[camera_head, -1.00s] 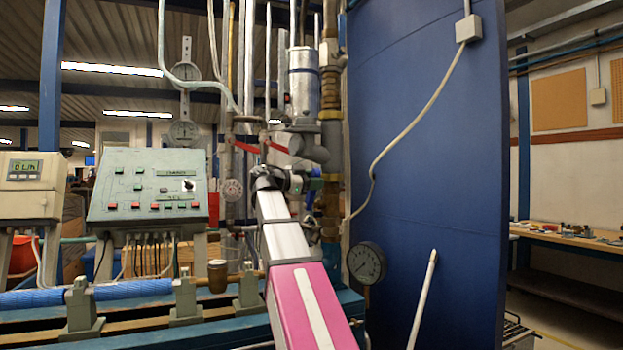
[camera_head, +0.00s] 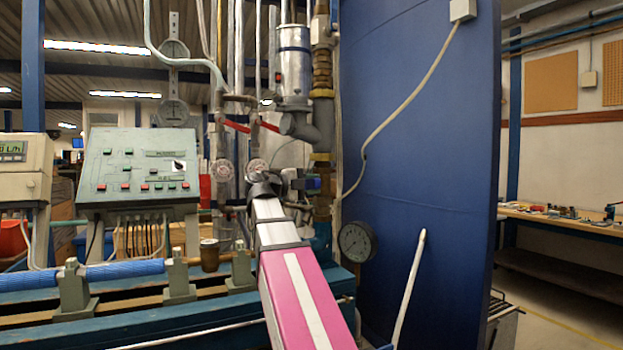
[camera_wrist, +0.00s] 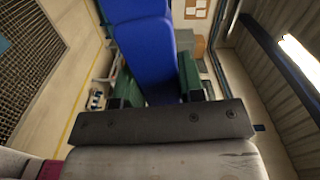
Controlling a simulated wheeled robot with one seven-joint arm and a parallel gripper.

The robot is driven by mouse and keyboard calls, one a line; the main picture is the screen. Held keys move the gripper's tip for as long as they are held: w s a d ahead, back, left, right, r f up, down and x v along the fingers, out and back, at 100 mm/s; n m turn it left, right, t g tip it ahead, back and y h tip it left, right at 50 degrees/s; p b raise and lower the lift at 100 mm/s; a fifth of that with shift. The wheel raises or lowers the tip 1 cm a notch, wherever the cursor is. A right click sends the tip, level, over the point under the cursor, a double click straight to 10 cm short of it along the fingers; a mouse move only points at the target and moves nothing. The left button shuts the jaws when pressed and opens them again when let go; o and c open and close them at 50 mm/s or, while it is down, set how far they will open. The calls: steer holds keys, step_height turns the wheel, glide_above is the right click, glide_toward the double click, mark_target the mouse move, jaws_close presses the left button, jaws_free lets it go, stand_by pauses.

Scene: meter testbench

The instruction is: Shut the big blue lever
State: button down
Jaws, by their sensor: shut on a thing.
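The big blue lever (camera_wrist: 146,50) fills the top middle of the wrist view, a thick blue bar between the green fingers of my gripper (camera_wrist: 155,82). My gripper is shut on it. In the head view, my gripper (camera_head: 293,182) is at the end of my arm, in front of the vertical brass pipe. Only a small blue piece of the lever (camera_head: 313,183) shows there, beside the pipe. Its full angle and its joint with the pipe are hidden by my gripper and arm.
Two small red levers (camera_head: 237,126) are on pipes above my gripper. A round dial gauge (camera_head: 357,242) stands to the lower right, before a large blue panel (camera_head: 430,150). A grey-green control box (camera_head: 140,170) and a blue-sleeved pipe (camera_head: 125,270) are to the left.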

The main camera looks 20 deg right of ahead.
steer(key=shift+s+f+m, duration=0.1)
steer(key=shift+f+m, duration=0.7)
steer(key=shift+m, duration=0.1)
steer(key=shift+f, duration=0.1)
steer(key=c, duration=0.7)
jaws_free()
steer(key=a, duration=1.1)
steer(key=shift+s, duration=0.2)
steer(key=shift+d, duration=0.1)
